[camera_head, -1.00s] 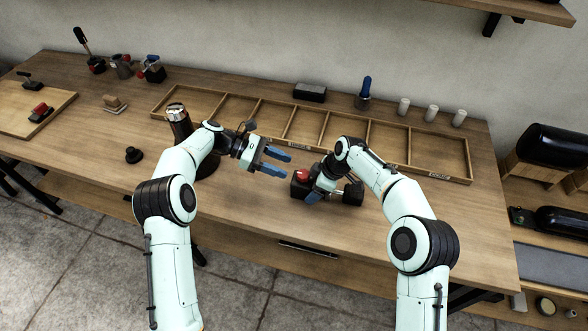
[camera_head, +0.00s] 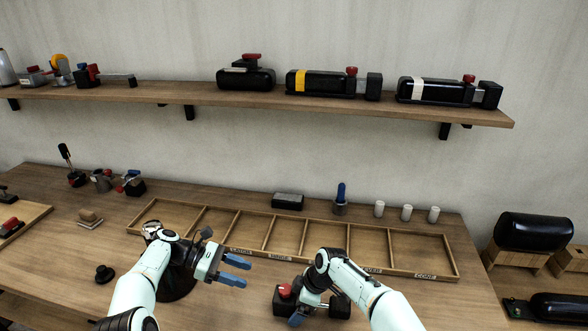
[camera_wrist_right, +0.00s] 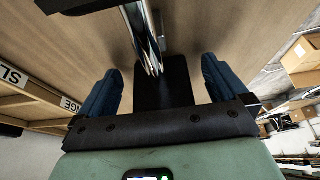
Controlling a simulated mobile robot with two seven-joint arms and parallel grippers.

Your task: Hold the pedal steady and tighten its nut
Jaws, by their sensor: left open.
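A black device with a red knob (camera_head: 284,290) sits on the bench in front of the divided tray, with a black block (camera_head: 340,305) at its right end. I cannot make out which part is the pedal or its nut. My left gripper (camera_head: 236,271) is open and empty, left of the device and above the bench. My right gripper (camera_head: 302,314) is down at the device, which its arm partly hides. In the right wrist view its blue fingers (camera_wrist_right: 158,88) stand apart, with a black slab (camera_wrist_right: 166,82) and a shiny metal part (camera_wrist_right: 146,40) between and beyond them.
The divided wooden tray (camera_head: 372,268) lies behind the device. A dark block (camera_head: 288,201), a blue-handled tool (camera_head: 341,198) and white cylinders (camera_head: 407,213) stand behind it. A shelf (camera_head: 200,96) holds black cylinders (camera_head: 320,82). A black knob (camera_head: 104,273) sits on the left bench.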

